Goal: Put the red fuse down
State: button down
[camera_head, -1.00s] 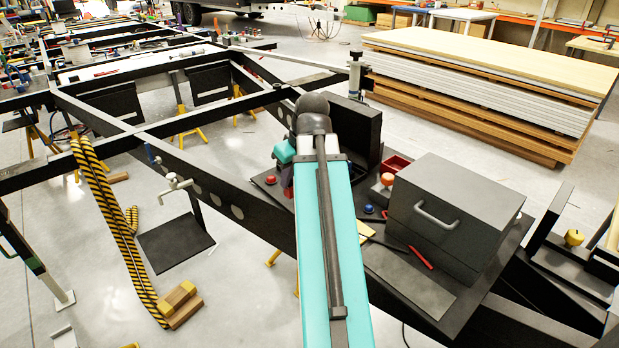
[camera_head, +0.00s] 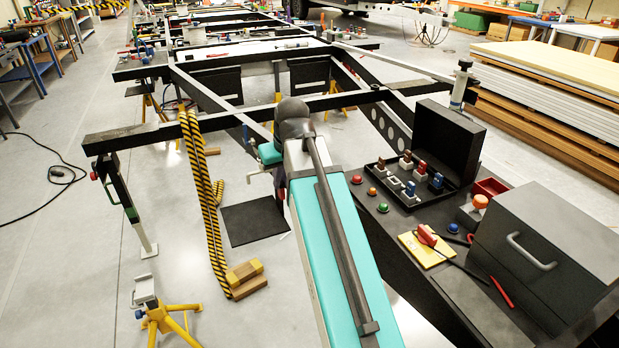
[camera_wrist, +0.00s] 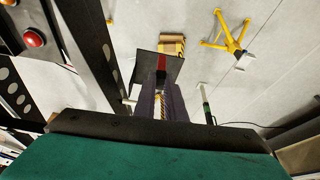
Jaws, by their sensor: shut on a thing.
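In the wrist view my gripper (camera_wrist: 161,92) points down over the floor, its two dark fingers close together. A small red piece, seemingly the red fuse (camera_wrist: 161,63), shows at the fingertips; its lower part cannot be made out. In the head view my own teal arm hides the fingertips and the fuse. An open black case (camera_head: 452,140) stands on the dark deck to the right of my arm. Its tray holds several small fuse-like blocks, with brown, red (camera_head: 422,168) and blue (camera_head: 437,181) tops. My gripper is apart from the case.
A yellow pad (camera_head: 427,250) with a red-handled tool, a red bin (camera_head: 489,188) and a grey box (camera_head: 545,250) stand nearer. Chassis beams and a striped yellow-black post (camera_head: 203,205) flank my arm.

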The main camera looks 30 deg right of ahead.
jog(key=w+a, duration=0.4)
jog(key=a, duration=1)
jog(key=shift+a+f, duration=0.25)
jog(key=shift+d, duration=0.1)
